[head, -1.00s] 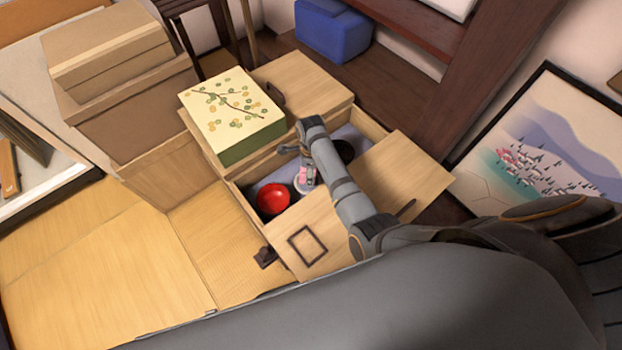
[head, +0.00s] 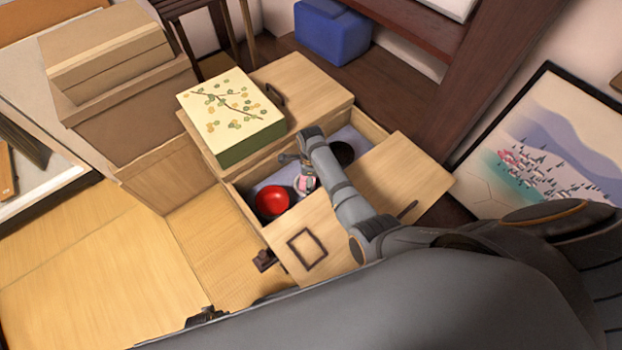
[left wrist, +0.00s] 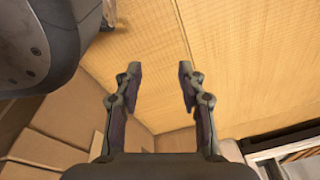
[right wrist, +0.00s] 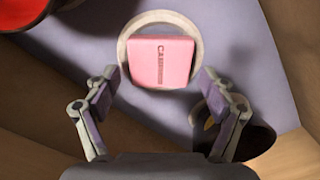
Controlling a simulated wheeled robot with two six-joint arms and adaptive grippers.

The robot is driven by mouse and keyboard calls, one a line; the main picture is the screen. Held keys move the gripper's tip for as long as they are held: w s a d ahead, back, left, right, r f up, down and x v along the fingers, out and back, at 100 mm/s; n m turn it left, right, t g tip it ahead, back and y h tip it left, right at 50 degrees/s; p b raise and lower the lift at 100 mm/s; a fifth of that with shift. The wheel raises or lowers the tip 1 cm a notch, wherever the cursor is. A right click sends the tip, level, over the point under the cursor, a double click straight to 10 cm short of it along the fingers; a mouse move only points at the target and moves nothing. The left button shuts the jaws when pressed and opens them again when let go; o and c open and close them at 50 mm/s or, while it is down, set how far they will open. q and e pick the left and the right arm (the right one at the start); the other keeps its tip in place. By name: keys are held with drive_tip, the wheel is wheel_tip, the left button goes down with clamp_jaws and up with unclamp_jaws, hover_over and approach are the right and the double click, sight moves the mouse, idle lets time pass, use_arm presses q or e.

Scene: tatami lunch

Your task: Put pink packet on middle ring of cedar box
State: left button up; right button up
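The pink packet (right wrist: 160,62) lies over the pale ring (right wrist: 131,36) inside the open compartment of the cedar box (head: 290,253). The ring shows around its top and sides. In the head view, the packet (head: 305,185) is small and partly hidden by my right gripper (head: 304,172). In the right wrist view, my right gripper (right wrist: 161,88) is open, its fingers on either side of the packet's near end with gaps. My left gripper (left wrist: 160,85) is open and empty above the tatami, away from the box; it barely shows at the bottom of the head view.
A red bowl (head: 271,203) sits left of the ring in the compartment. A dark round thing (head: 342,153) is to the right, partly behind my arm. A flowered box (head: 232,113) stands on the cedar box behind. Brown cartons (head: 130,90) stand at left. Tatami (head: 80,270) is clear.

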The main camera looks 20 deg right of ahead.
drive_tip(key=shift+r, duration=0.25)
use_arm(q)
drive_tip(key=s+p, duration=0.4)
drive_tip(key=s, duration=0.2)
drive_tip(key=shift+s+a+f, duration=0.15)
drive_tip(key=shift+s+f, duration=0.2)
drive_tip(key=shift+s, duration=0.05)
use_arm(e)
wheel_tip(320, 180, up, 12)
drive_tip(key=shift+f, duration=0.1)
